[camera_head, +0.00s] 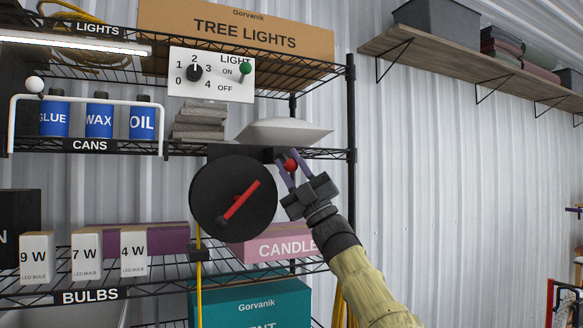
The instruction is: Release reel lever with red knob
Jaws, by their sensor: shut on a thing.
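A black round reel (215,192) with a red bar (241,201) slanting across its face hangs at the front of the shelf rack. A red knob (291,165) shows just right of the reel's upper edge. My gripper (287,168) reaches up from the lower right. Its two purple fingers are around the red knob and shut on it. The lever's shaft is mostly hidden by the gripper and the reel.
A white panel (212,90) with a black dial and a green knob is above. Cans (99,120) stand behind a white rail at left. Bulb boxes (86,256) and a pink candle box (276,246) sit on the shelf below. A yellow cord (198,290) hangs under the reel. Space at right is free.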

